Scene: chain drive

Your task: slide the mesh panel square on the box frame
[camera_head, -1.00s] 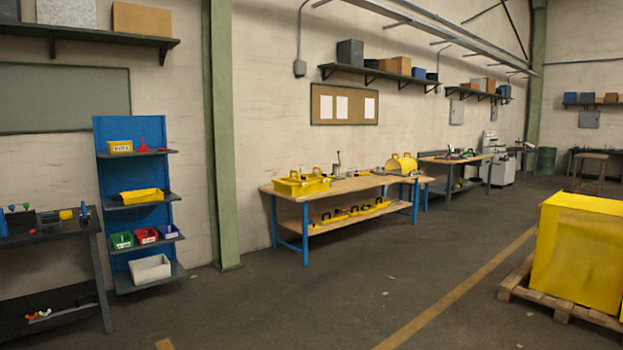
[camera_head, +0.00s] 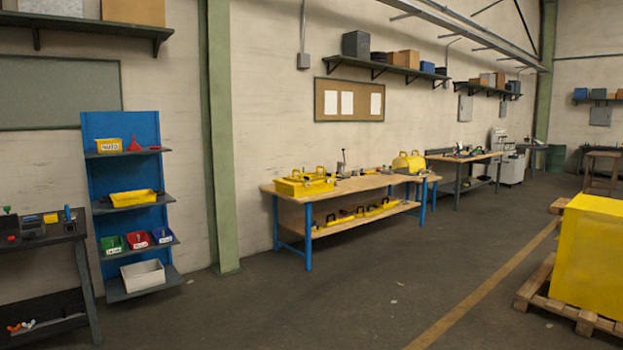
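I cannot make out a mesh panel or a box frame for certain at this distance. On the blue-legged workbench (camera_head: 352,185) in the middle stands a yellow open box shape with handles (camera_head: 304,184) at its left end. A yellow rounded piece (camera_head: 409,162) stands towards the bench's right end. Small tools and parts lie between them, too small to tell apart. More yellow parts (camera_head: 357,213) lie on its lower shelf. My gripper is not in view.
A blue rack with bins (camera_head: 124,146) stands left of the green column (camera_head: 219,140). A dark table (camera_head: 45,238) is at the far left. A large yellow block (camera_head: 590,257) sits on a wooden pallet (camera_head: 539,285) at right. The floor (camera_head: 330,310) before the workbench is clear.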

